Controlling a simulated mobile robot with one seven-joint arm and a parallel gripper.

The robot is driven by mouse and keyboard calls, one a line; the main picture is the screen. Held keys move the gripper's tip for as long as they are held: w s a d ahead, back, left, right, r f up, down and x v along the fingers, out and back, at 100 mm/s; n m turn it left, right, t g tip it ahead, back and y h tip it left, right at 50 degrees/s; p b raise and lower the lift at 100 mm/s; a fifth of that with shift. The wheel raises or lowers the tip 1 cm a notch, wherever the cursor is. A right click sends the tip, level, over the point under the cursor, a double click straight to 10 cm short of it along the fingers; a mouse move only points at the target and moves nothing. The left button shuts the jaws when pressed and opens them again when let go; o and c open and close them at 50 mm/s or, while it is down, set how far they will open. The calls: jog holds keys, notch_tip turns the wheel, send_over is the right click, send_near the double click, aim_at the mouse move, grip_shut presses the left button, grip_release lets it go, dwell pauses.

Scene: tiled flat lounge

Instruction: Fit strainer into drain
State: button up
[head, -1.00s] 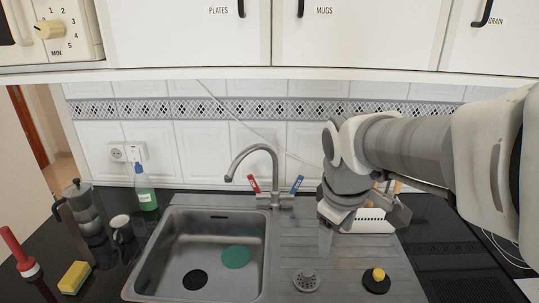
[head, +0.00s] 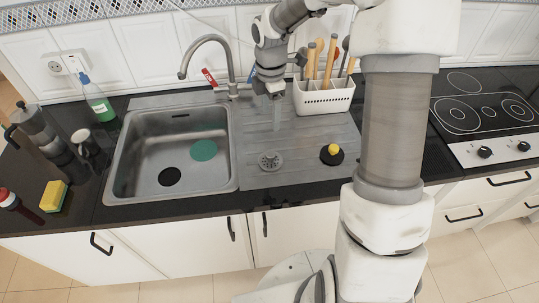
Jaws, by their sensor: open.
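The strainer (head: 270,160), a small grey disc with holes and a raised middle, lies on the steel drainboard right of the sink. The drain (head: 169,176) is a dark round hole in the floor of the sink basin (head: 126,151), and I see nothing in it. My gripper (head: 276,124) points down over the drainboard, slightly behind the strainer in the picture and apart from it. It is open and empty, though its fingers overlap from this side.
A green disc (head: 203,150) lies in the basin. A black disc with a yellow knob (head: 332,154) sits right of the strainer. The tap (head: 211,40) arches behind the basin. A sponge (head: 53,196) lies far left.

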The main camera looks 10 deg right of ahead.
aim_at(271, 154)
notch_tip(271, 154, down, 16)
jog(key=shift+f+p, duration=0.1)
jog(key=shift+p, duration=0.4)
grip_shut()
dwell(0.4)
